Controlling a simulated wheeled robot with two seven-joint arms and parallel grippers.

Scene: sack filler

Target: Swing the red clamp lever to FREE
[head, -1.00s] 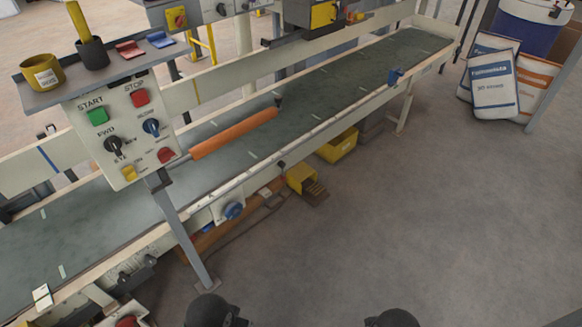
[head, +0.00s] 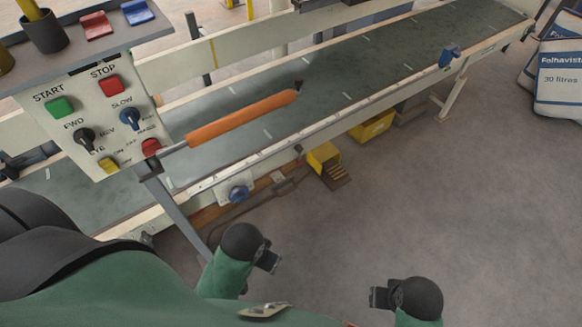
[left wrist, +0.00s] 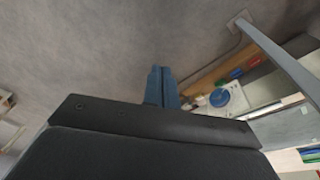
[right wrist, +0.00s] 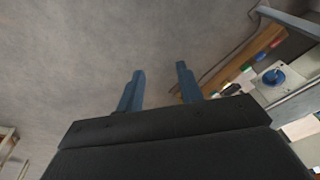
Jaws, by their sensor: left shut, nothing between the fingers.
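I cannot make out a red clamp lever marked FREE in any current view. In the head view the control panel (head: 62,98) carries a red STOP button (head: 110,85) and a red rounded part (head: 150,147) at its lower right edge. A long orange bar (head: 240,118) reaches from beside the panel across the belt. My left gripper (left wrist: 161,72) is shut and empty over bare floor in the left wrist view. My right gripper (right wrist: 160,72) is open and empty over floor in the right wrist view. Neither gripper touches anything.
The conveyor belt (head: 400,68) runs diagonally behind its pale rail. A blue knob (head: 238,193) sits below the rail, near a yellow pedal box (head: 325,157) on the floor. The panel's grey post (head: 180,210) stands in front. Sacks (head: 562,75) lie at right; the floor between is clear.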

